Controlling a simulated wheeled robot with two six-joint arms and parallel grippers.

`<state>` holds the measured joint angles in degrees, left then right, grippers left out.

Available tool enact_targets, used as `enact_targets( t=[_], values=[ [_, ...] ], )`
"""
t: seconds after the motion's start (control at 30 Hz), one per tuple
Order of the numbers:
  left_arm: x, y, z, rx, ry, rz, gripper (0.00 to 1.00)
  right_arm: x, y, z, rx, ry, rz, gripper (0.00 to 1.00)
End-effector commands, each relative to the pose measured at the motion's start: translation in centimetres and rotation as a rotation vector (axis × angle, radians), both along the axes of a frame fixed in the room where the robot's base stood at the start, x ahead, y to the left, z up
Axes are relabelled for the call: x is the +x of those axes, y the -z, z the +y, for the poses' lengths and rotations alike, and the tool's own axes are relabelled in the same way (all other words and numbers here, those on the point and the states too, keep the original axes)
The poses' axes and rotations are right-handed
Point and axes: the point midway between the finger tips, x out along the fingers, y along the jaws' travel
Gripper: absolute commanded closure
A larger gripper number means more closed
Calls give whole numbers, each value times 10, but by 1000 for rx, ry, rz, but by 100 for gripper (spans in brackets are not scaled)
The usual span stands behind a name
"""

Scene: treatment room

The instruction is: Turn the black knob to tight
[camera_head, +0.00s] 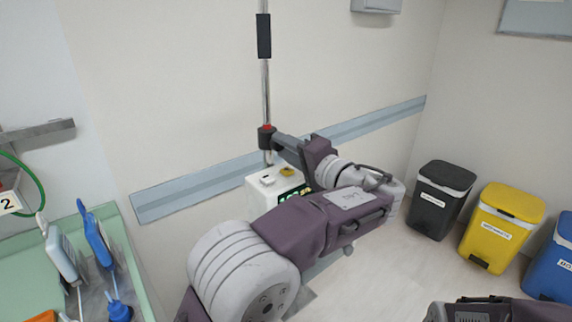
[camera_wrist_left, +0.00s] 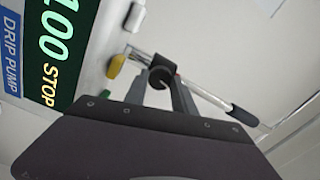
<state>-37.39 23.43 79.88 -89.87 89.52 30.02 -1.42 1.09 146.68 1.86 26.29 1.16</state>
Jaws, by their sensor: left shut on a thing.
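The black knob (camera_head: 266,139) sits on a thin upright metal pole (camera_head: 266,95), with a small red part at its top. In the left wrist view the knob (camera_wrist_left: 161,74) shows as a dark round piece between my two fingers. My left gripper (camera_head: 276,141) reaches it from the right and is shut on it. The same gripper (camera_wrist_left: 162,88) points at the pole in the wrist view. Any tight marking is not readable. My right gripper is not in view; only part of my right arm shows at the lower right.
A white drip pump (camera_head: 262,184) with a yellow knob (camera_head: 287,171) is just below the gripper. Its display (camera_wrist_left: 52,50) reads 100 STOP. A green-topped stand (camera_head: 130,235) with blue tools is at left. Black (camera_head: 437,205), yellow (camera_head: 502,225) and blue (camera_head: 553,262) bins stand right.

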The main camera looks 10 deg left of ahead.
Motion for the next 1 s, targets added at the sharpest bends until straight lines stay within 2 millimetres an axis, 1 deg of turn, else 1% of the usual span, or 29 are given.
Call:
enact_targets(
  t=[0.03,0.2,0.33,0.6,1.0],
  values=[
    [0,0,1,-18,1,-39,100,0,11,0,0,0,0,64],
    [0,-2,1,-79,2,-118,100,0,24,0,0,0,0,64],
    [0,-3,1,-111,2,-159,100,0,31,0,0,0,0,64],
    [0,-6,1,-144,3,-202,100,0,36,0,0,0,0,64],
    [0,-6,1,-148,3,-207,100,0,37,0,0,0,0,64]
  ],
)
